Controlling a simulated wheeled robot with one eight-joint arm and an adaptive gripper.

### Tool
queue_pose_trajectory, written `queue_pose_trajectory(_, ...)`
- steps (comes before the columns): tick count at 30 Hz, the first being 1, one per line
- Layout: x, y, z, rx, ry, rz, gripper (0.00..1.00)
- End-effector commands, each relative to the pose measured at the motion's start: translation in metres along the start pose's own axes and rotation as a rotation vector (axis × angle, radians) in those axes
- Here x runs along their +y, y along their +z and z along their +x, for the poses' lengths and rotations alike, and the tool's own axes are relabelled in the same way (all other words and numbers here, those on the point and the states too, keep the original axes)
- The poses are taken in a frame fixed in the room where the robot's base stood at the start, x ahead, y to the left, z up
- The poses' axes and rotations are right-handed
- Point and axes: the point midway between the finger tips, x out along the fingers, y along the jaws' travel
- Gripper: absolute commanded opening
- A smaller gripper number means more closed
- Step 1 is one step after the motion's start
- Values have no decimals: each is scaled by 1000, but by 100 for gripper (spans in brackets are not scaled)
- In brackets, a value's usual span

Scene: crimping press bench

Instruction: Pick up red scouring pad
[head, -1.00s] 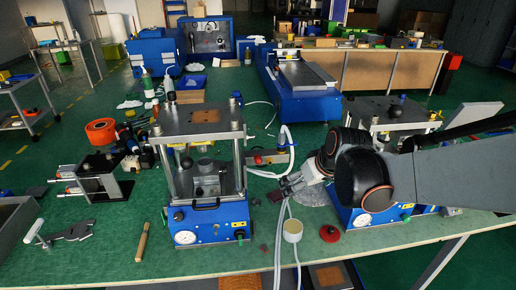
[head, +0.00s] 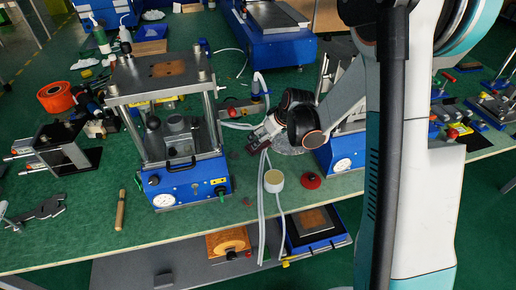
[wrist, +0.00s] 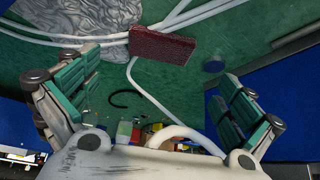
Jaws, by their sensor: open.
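The red scouring pad (wrist: 163,47) is a dark red, rough rectangular block in the upper middle of the wrist view. It lies across or against the white hoses, beside a grey tangled wire-like mass. My gripper (wrist: 150,105) is open, with green-padded fingers at left and right. The pad is seen beyond the gap between them and is not gripped. In the head view my gripper (head: 260,139) is low over the bench, right of the front press. There the pad is hard to tell from the fingertips.
The front press (head: 185,180) stands left of my gripper, and another blue press base (head: 342,162) is close on its right. White hoses (head: 264,215) run over the bench edge. A tape roll (head: 274,181) and a red round piece (head: 311,180) lie in front.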

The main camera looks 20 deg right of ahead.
Motion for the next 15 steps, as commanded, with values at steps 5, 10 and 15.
queue_pose_trajectory(5,0,0,24,0,-1,0,100)
queue_pose_trajectory(10,0,0,30,0,0,1,100)
queue_pose_trajectory(15,0,1,47,0,0,0,100)
